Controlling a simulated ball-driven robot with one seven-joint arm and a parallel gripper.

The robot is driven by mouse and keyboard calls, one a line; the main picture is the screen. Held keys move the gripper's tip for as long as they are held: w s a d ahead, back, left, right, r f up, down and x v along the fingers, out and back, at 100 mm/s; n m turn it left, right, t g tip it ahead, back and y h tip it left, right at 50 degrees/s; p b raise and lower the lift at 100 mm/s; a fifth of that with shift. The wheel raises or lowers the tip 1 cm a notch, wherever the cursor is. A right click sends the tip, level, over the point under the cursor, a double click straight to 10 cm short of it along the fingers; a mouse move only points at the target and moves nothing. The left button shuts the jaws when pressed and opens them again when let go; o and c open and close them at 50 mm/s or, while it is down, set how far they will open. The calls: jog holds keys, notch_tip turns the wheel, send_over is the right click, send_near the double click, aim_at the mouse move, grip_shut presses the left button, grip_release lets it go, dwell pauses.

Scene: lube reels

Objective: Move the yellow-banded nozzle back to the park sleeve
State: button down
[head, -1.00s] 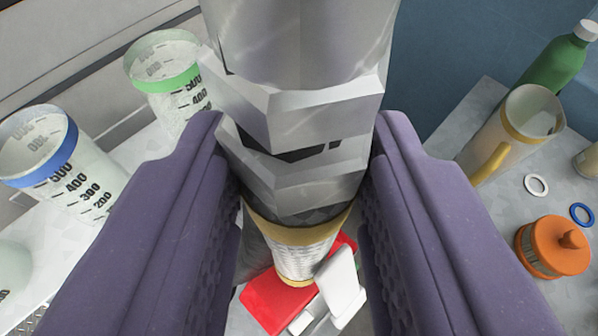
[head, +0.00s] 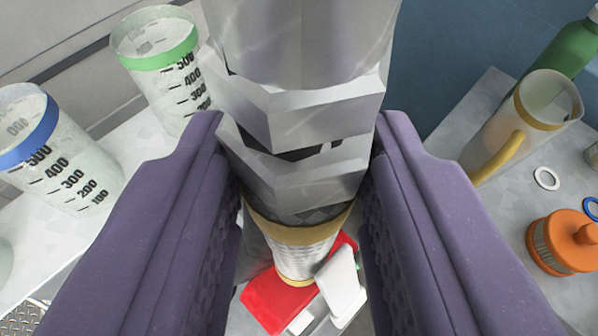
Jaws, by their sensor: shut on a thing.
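My gripper (head: 302,200) has its two purple fingers closed on either side of the yellow-banded nozzle (head: 292,185). The nozzle is a thick grey metal body with faceted collars running down the middle of the view. Below the collars is a pale, printed section with a yellow band at its upper and lower edges. The nozzle's lower end hangs above a red object and a white object. I cannot make out the park sleeve in this view.
Clear graduated beakers with a green rim (head: 160,65) and a blue rim (head: 50,150) stand at left. At right are a yellow-rimmed jug (head: 522,118), a green bottle (head: 565,60), a white ring (head: 546,178) and an orange-capped filter (head: 562,243). A red object (head: 275,300) and white piece (head: 342,285) lie below.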

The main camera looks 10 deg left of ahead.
jog(key=shift+f, duration=0.1)
jog(key=c, duration=0.6)
grip_release()
jog(key=shift+c, duration=0.2)
jog(key=shift+s, duration=0.15)
jog(key=p+v, duration=0.2)
jog(key=v, duration=0.5)
jog(key=shift+s, duration=0.25)
